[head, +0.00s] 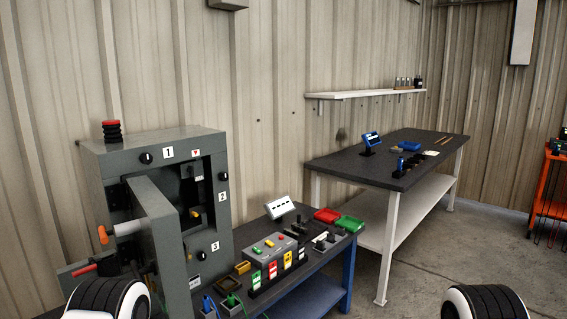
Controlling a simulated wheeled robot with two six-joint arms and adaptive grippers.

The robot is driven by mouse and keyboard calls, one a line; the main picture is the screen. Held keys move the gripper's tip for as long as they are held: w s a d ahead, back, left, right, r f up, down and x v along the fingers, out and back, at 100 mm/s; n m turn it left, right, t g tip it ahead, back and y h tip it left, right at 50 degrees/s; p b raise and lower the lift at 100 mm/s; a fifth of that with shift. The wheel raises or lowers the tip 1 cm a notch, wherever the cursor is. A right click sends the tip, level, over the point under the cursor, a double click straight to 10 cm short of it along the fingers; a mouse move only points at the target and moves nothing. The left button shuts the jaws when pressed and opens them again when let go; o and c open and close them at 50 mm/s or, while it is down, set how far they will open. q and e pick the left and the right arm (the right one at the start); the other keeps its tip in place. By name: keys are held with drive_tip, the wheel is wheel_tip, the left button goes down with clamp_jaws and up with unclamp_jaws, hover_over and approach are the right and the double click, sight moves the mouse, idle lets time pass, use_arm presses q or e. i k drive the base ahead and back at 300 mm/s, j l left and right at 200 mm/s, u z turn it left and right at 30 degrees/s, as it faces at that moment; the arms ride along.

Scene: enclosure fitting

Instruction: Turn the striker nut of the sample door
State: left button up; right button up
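A grey enclosure (110,160) stands at the left, with plates numbered 1, 2 and 3 beside black knobs. Its thick grey door (163,240) stands open toward me, with a white cylinder and orange-tipped part (103,235) on its left side. Inside the opening are dark fittings and a small yellow part (195,217). I cannot tell which part is the striker nut; it is too small or hidden. Neither of my grippers is in view; only rounded black and white parts of my own body show at the bottom.
A dark bench (318,262) beside the enclosure holds a grey box with coloured buttons (268,248), coloured tags, a red tray (327,215) and a green tray (349,223). Another table (330,164) stands behind right, below a wall shelf (350,95).

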sight(190, 169)
drive_tip(key=i+l+z, duration=0.3)
drive_tip(key=i, duration=0.45)
drive_tip(key=i+l+z, duration=0.15)
drive_tip(key=i+l, duration=0.1)
drive_tip(key=i, duration=0.1)
